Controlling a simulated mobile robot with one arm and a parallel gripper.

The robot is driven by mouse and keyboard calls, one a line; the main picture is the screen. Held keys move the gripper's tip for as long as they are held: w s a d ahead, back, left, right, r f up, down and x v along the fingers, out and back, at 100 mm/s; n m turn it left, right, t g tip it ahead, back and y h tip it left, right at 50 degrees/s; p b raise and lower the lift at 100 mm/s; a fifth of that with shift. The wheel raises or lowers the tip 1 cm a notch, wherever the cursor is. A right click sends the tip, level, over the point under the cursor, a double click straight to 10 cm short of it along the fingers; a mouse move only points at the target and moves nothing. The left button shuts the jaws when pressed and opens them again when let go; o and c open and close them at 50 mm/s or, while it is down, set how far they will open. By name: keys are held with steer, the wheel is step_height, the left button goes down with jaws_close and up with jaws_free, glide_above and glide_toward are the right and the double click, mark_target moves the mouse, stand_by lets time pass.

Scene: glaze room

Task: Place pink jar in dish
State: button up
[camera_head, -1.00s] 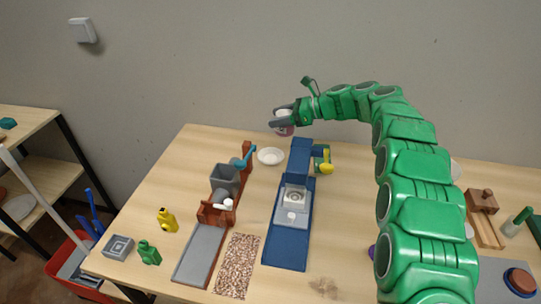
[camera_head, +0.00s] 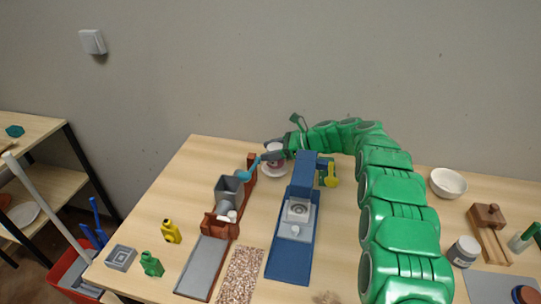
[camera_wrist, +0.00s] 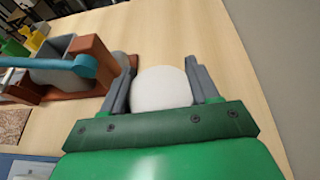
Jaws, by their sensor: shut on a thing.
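The pink jar (camera_head: 276,161) is between the fingers of my gripper (camera_head: 275,152) at the back of the table. In the wrist view its round white top (camera_wrist: 160,88) fills the space between both fingers, and my gripper (camera_wrist: 161,88) is shut on it. The dish cannot be made out in the wrist view.
A brown device with a grey hopper (camera_head: 228,189) and blue lever (camera_head: 250,171) stands left of the dish, close to my gripper. A white bowl (camera_head: 448,183) is farther right.

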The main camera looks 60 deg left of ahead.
steer(key=shift+f, duration=1)
steer(key=shift+f, duration=0.35)
steer(key=o, duration=1.3)
steer(key=shift+o, duration=0.2)
steer(key=shift+r, duration=0.3)
steer(key=v, duration=1.2)
steer(key=shift+r, duration=0.15)
steer(key=shift+a, duration=0.1)
